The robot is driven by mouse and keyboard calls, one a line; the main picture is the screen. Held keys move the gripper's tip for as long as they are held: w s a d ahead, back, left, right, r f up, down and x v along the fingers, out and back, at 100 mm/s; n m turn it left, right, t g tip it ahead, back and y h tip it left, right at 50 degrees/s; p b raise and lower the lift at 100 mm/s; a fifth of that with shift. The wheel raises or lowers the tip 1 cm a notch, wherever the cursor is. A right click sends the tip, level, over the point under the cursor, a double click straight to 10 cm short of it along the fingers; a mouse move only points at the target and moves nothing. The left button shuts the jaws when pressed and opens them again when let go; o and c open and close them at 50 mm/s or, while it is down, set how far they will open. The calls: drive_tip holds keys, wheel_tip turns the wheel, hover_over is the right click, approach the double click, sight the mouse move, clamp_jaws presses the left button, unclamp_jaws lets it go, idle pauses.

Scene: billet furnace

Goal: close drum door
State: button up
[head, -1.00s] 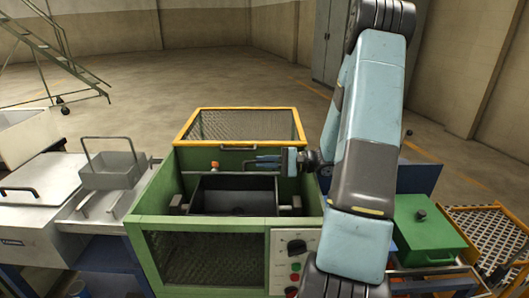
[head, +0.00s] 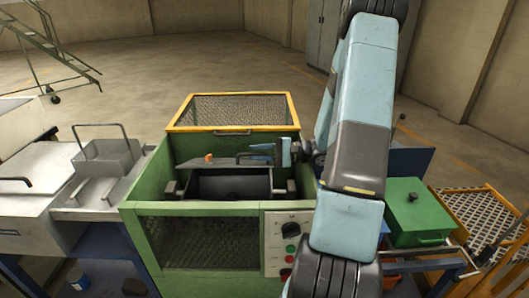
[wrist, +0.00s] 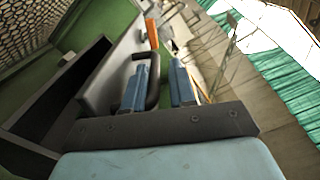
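The dark drum (head: 230,186) lies inside the green machine housing (head: 150,186). A grey flat plate, which looks like the drum door (head: 190,164), stands along the drum's far edge, with an orange piece (head: 208,157) near its middle. The wrist view shows this plate (wrist: 98,82) at a slant, with a dark loop handle (wrist: 155,76) on it. My gripper (head: 262,153) reaches in from the right over the housing. In the wrist view my gripper (wrist: 160,72) has its blue fingers apart, with one side of the handle between them. Firm contact is not clear.
A yellow-framed mesh cover (head: 232,128) stands raised behind the housing. A control panel (head: 288,240) is on its front. A grey basket (head: 106,160) stands left; a green lidded box (head: 412,212) and a yellow rack (head: 490,225) are right. The floor behind is open.

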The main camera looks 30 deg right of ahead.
drive_tip(key=shift+w+r, duration=0.1)
drive_tip(key=shift+r, duration=0.35)
wheel_tip(320, 180, up, 2)
drive_tip(key=s+a+r, duration=0.2)
drive_tip(key=s+r, duration=0.8)
drive_tip(key=s, duration=0.4)
drive_tip(key=shift+d, duration=0.1)
idle(0.3)
